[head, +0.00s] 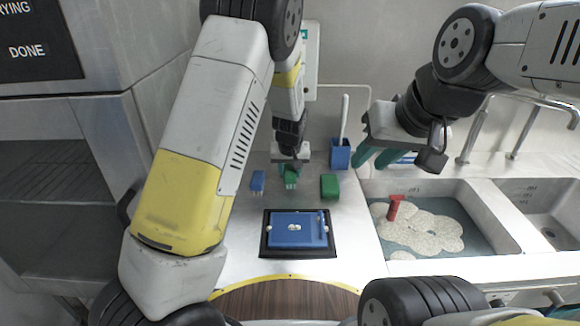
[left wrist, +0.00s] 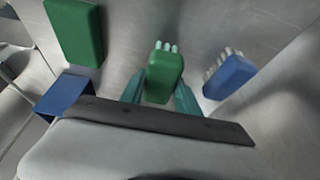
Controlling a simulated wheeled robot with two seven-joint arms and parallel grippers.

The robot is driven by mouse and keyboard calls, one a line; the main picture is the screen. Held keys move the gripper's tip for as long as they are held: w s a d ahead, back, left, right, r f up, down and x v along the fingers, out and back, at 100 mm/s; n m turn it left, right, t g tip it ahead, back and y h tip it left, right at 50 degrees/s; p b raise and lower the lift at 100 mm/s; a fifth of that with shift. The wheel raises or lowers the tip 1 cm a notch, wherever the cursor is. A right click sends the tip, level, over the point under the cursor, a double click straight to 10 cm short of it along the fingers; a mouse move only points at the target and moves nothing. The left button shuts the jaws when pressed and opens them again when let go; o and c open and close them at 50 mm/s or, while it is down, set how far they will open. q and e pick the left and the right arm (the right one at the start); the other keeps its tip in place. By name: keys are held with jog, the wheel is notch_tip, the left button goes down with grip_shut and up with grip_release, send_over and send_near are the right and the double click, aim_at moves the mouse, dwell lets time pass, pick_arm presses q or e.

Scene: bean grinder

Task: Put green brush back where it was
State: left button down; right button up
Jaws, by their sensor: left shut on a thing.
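A small green brush (head: 291,176) with pale bristles is at my left gripper (head: 290,166), over the back of the counter. In the left wrist view the green brush (left wrist: 163,78) sits between the teal fingers of my left gripper (left wrist: 160,95), which is shut on it. Its bristles point away from the wrist. Whether it touches the counter is hard to tell. My right gripper (head: 378,157) hangs at the right near the sink's back edge, its teal fingers apart and nothing seen between them.
A blue brush (head: 257,182) lies left of the green one, a green block (head: 330,186) right. Behind stands a blue holder (head: 340,155) with a white handle. A blue device (head: 290,230) sits in front. A red tool (head: 395,207) is in the sink (head: 485,218).

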pick_arm(q)
jog(key=shift+f, duration=1.1)
jog(key=shift+f, duration=0.2)
jog(key=c, duration=0.9)
grip_release()
jog(key=shift+r, duration=0.1)
jog(key=v, duration=1.2)
jog(key=shift+r, duration=0.15)
